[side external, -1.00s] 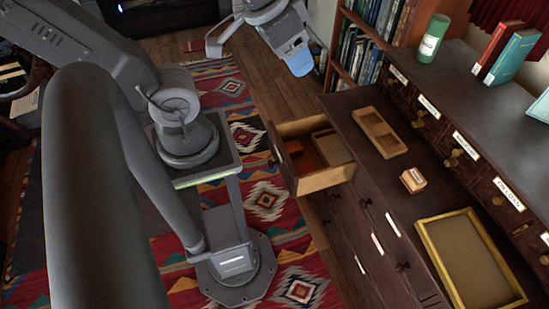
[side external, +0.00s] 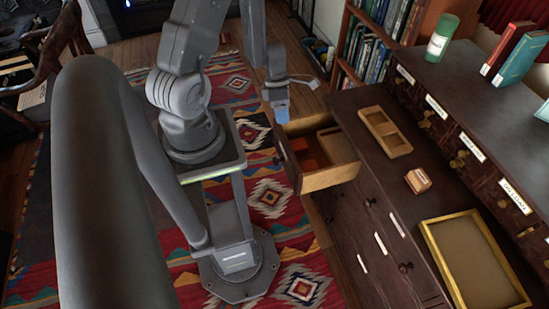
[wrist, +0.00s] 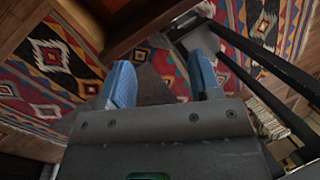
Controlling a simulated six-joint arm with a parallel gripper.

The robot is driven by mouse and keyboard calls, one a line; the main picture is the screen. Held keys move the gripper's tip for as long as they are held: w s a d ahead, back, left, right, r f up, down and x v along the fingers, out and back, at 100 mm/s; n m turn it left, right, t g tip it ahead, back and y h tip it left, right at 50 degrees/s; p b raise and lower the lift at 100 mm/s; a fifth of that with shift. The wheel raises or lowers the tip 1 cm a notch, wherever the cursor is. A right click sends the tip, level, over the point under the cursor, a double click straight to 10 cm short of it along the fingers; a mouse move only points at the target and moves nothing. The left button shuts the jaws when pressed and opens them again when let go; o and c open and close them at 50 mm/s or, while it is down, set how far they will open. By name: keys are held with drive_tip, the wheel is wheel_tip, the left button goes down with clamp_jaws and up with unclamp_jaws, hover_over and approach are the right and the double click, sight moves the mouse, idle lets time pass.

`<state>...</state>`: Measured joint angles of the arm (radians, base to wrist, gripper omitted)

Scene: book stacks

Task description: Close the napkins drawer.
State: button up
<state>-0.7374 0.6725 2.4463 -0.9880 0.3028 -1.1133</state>
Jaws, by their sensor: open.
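One drawer (side external: 334,177) of the dark wooden cabinet is pulled out, with a pale wood side and dark front. It holds a reddish-brown item (side external: 309,153) and a tan compartment (side external: 338,146). I cannot read a label on its front. My gripper (side external: 282,116) is just beyond the drawer's far left corner in the side view, pointing down; whether it touches cannot be told. In the wrist view my gripper (wrist: 162,82) shows two blue fingertips set apart with nothing between them.
On the cabinet top are a wooden divided tray (side external: 385,132), a small box (side external: 418,180) and a yellow-framed tray (side external: 472,262). A green canister (side external: 440,40) and books (side external: 518,62) stand on the raised shelf. A patterned rug (side external: 275,200) covers the floor.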

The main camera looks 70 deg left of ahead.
sight(275, 158)
drive_tip(key=shift+s+d+f+n+g, duration=0.15)
drive_tip(key=shift+s+d+f+n, duration=0.45)
drive_tip(key=shift+f, duration=2.3)
drive_tip(key=shift+s+d+f+n+g, duration=0.1)
drive_tip(key=shift+s+d+f+n, duration=0.5)
drive_tip(key=shift+f, duration=2.25)
drive_tip(key=shift+s+d+f+n+g, duration=0.15)
drive_tip(key=shift+s+d+f+n, duration=0.45)
drive_tip(key=shift+f, duration=2.3)
drive_tip(key=shift+c, duration=0.2)
clamp_jaws()
